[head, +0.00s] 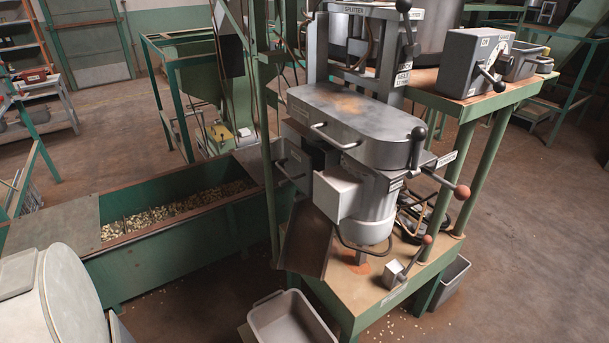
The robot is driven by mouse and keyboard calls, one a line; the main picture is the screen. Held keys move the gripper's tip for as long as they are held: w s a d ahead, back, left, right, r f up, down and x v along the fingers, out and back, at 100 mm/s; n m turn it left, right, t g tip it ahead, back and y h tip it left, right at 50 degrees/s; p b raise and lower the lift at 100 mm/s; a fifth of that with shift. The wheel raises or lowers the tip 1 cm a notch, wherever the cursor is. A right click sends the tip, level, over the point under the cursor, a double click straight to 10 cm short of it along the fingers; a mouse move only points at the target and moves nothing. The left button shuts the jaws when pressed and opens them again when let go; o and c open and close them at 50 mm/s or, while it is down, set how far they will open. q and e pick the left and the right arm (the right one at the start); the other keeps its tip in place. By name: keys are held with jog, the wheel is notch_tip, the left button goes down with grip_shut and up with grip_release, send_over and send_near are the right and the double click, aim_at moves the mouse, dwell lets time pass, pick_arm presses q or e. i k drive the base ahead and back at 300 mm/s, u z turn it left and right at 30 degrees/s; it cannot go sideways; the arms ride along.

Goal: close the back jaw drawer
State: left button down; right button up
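A grey splitter machine (360,110) stands on a green-framed bench in the middle of the head view. On its left side, a grey drawer-like box (293,157) with a bar handle (289,177) sticks out under the top housing. It looks like the back jaw drawer and appears pulled out, with a dark gap between it and the body. A nearer pale block (337,194) also juts out in front of it. Its label cannot be read. Neither of my grippers is in view.
Levers with black and red knobs (461,192) stick out on the machine's right. A brown chute (307,238) slopes below the drawers. A green trough of nuts (190,245) lies to the left, and a grey bin (290,318) stands on the floor in front.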

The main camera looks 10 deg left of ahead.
aim_at(299, 166)
jog(key=z, duration=1.5)
jog(key=k, duration=1.55)
jog(key=u, duration=1.1)
jog(key=i, duration=1.65)
